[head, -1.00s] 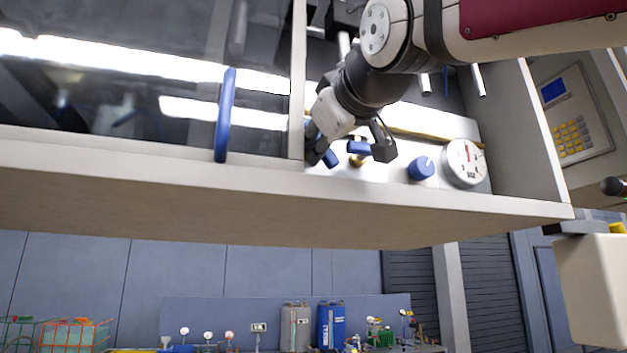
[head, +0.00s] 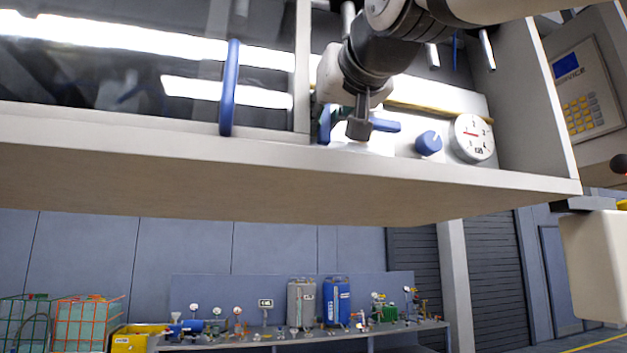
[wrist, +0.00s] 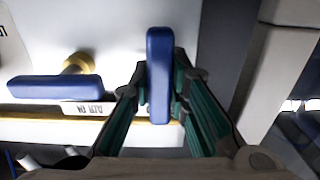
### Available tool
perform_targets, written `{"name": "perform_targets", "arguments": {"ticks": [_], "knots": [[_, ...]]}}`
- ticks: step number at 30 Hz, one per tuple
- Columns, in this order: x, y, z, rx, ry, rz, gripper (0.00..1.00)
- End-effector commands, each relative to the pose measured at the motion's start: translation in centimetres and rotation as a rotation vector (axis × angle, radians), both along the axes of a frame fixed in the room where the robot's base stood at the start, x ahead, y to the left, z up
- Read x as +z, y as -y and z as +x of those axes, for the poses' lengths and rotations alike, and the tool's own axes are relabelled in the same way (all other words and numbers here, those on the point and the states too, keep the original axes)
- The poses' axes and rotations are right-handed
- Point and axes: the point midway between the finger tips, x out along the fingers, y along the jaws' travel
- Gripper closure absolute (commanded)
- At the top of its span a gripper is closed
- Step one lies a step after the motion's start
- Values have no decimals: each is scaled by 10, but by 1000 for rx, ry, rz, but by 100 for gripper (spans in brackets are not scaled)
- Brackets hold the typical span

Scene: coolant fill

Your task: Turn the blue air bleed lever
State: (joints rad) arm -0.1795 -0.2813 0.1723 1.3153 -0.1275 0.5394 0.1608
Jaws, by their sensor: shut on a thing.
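Two blue levers show on the white panel inside the open bay. One blue lever (wrist: 160,62) stands upright between my fingers in the wrist view; in the head view it shows (head: 324,125) just left of my near finger. My gripper (wrist: 159,85) is shut on this lever, with a finger on each side; it also shows in the head view (head: 341,126). The other blue lever (wrist: 55,88) lies crosswise on a brass stem to the left in the wrist view, and right of my gripper (head: 385,125) in the head view. Its label is only partly readable.
A round blue knob (head: 428,143) and a white dial gauge (head: 472,138) sit right of the levers. The bay's front edge (head: 300,165) runs below my gripper. A dividing post (head: 302,65) stands close on the left, beside a long blue handle (head: 229,88).

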Motion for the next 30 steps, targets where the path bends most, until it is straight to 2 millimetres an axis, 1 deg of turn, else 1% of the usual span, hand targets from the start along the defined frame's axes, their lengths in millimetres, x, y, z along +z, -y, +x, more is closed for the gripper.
{"name": "perform_targets", "arguments": {"ticks": [14, 15, 17, 30], "knots": [[-1, 0, 0, 1, -5, 13, 100], [0, 0, 0, 1, -5, 13, 75], [0, 0, 0, 1, -5, 13, 63], [0, -1, 0, 1, -2, 8, 63]]}}
